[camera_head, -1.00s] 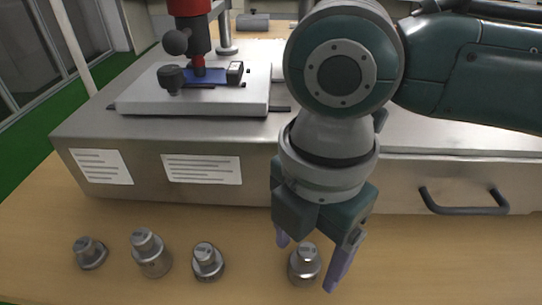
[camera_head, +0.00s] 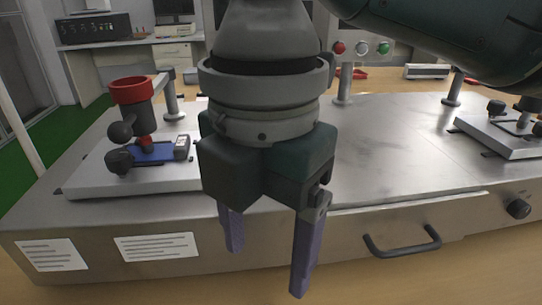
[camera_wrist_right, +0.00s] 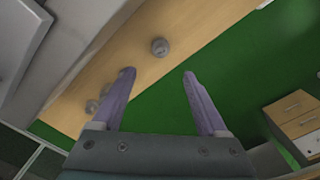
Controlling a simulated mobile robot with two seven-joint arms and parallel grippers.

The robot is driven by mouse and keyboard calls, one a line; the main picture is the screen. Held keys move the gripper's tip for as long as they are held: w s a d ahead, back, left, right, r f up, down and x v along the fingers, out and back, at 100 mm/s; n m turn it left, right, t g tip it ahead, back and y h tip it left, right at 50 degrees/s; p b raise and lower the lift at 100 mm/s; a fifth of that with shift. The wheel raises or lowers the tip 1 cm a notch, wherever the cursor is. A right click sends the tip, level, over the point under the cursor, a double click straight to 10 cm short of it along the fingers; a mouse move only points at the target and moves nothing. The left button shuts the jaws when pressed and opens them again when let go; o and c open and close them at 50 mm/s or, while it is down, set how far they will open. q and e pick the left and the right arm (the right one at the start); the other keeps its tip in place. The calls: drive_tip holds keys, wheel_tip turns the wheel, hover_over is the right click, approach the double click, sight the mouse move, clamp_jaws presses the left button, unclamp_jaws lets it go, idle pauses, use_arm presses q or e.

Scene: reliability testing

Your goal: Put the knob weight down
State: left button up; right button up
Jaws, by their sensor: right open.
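My right gripper (camera_head: 268,272) is open, with its two purple fingers apart and nothing between them. It hangs in front of the steel bench unit in the head view. In the right wrist view the open gripper (camera_wrist_right: 158,75) also shows empty. A grey metal knob weight (camera_wrist_right: 160,46) stands on the wooden table (camera_wrist_right: 190,28), beyond the fingertips and apart from them. Other grey weights (camera_wrist_right: 92,106) stand at the left, partly hidden behind a finger. No weight shows in the head view. My left gripper is not in view.
The steel unit (camera_head: 390,180) has a dark drawer handle (camera_head: 402,243) at its front. A plate fixture with a red-topped post (camera_head: 132,90) stands on its left side. Another fixture (camera_head: 505,130) is at the right. Green floor (camera_wrist_right: 235,75) lies past the table edge.

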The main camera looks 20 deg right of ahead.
drive_tip(key=s+a+f+m+t+y, duration=0.2)
drive_tip(key=s+a+f+m+y, duration=0.3)
drive_tip(key=m, duration=0.4)
drive_tip(key=s+d+f+m+t+h, duration=0.1)
drive_tip(key=s+d+m+h, duration=0.4)
drive_tip(key=d+m, duration=0.7)
drive_tip(key=shift+s+d+f+m+t, duration=0.35)
drive_tip(key=shift+s+d+f, duration=0.35)
drive_tip(key=shift+s+d, duration=0.5)
